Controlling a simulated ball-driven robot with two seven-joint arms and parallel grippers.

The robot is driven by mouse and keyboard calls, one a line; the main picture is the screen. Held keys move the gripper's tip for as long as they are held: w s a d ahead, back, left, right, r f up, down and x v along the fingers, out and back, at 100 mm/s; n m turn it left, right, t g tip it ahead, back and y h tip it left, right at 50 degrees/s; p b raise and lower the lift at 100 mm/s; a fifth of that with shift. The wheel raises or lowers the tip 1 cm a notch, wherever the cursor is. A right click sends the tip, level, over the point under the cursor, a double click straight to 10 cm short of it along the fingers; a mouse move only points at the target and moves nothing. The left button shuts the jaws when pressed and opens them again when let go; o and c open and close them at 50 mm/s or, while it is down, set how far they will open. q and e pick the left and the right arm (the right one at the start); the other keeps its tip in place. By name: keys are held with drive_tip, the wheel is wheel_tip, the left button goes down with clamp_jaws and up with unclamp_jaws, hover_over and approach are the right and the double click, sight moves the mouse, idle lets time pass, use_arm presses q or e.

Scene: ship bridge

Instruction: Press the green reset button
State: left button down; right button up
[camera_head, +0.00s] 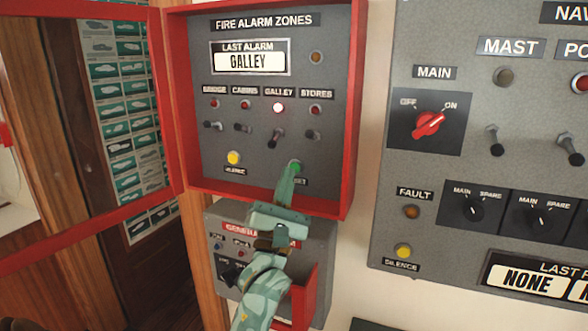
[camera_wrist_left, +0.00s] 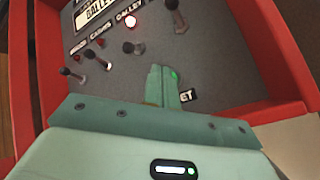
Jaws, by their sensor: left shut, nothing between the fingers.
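The green reset button (camera_head: 296,162) is at the lower right of the grey fire alarm panel (camera_head: 215,165), with its label partly hidden by my fingers. My left gripper (camera_head: 289,172) is shut and empty, its fingertips at the button and covering most of it. My right gripper is in neither view.
A red frame (camera_head: 353,110) surrounds the panel, with its red-framed door (camera_head: 165,90) open at the left. The GALLEY lamp (camera_head: 278,107) is lit red above several toggle switches. A yellow silence button (camera_head: 233,157) is to the left. A lower grey box (camera_head: 322,240) stands behind my arm.

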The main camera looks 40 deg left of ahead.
use_arm(q)
drive_tip(key=shift+w, duration=0.1)
idle(0.3)
drive_tip(key=shift+w+a, duration=0.15)
drive_tip(key=shift+w, duration=0.15)
drive_tip(key=shift+s+a+r+p, duration=0.1)
drive_tip(key=shift+r+p, duration=0.3)
drive_tip(key=shift+r, duration=0.15)
idle(1.2)
drive_tip(key=shift+p, duration=0.5)
drive_tip(key=shift+f, duration=0.15)
